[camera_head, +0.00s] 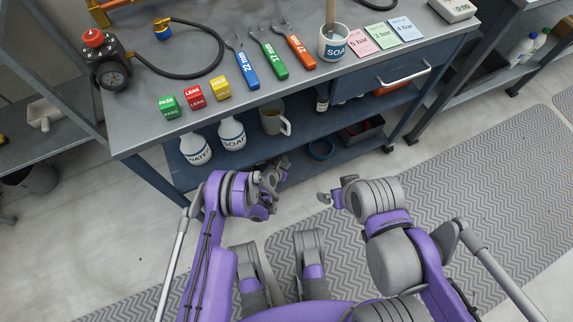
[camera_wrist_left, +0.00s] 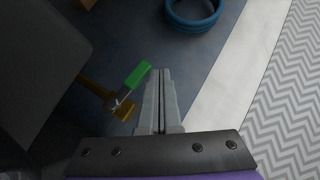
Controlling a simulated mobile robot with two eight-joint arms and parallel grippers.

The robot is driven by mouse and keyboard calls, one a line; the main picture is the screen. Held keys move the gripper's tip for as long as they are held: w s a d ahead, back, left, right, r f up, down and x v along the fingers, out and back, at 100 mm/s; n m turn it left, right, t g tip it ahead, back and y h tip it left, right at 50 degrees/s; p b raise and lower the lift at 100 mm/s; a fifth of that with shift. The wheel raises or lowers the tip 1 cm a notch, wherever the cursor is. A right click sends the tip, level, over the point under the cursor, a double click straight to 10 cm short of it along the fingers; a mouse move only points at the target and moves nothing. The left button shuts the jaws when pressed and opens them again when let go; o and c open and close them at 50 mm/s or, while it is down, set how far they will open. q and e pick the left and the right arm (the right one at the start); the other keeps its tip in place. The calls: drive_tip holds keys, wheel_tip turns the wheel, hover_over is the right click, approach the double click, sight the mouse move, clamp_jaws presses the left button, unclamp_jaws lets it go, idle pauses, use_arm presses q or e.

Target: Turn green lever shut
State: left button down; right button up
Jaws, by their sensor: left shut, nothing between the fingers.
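The green lever (camera_wrist_left: 134,75) shows in the left wrist view, left of my fingers, beside a brass-coloured fitting (camera_wrist_left: 97,88). In the head view I cannot make out the lever. My left gripper (camera_head: 284,165) is at the front of the bench's lower shelf. In the left wrist view its fingers (camera_wrist_left: 160,75) are together with nothing between them. The lever lies close beside the fingertips; I cannot tell if they touch. My right gripper (camera_head: 326,197) hangs in front of the bench, away from the shelf; its finger opening is too small to read.
A blue coil (camera_head: 321,149) lies on the lower shelf (camera_head: 190,178), near a dark tray (camera_head: 362,132). Two white bottles (camera_head: 232,134) and a mug (camera_head: 273,119) stand on that shelf. The bench top (camera_head: 300,85) holds a gauge, tools and blocks. The floor (camera_head: 440,190) in front is clear.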

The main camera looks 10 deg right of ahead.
use_arm(q)
drive_tip(key=shift+a, duration=0.15)
idle(0.6)
drive_tip(key=shift+a, duration=0.65)
use_arm(e)
drive_tip(key=shift+f, duration=0.1)
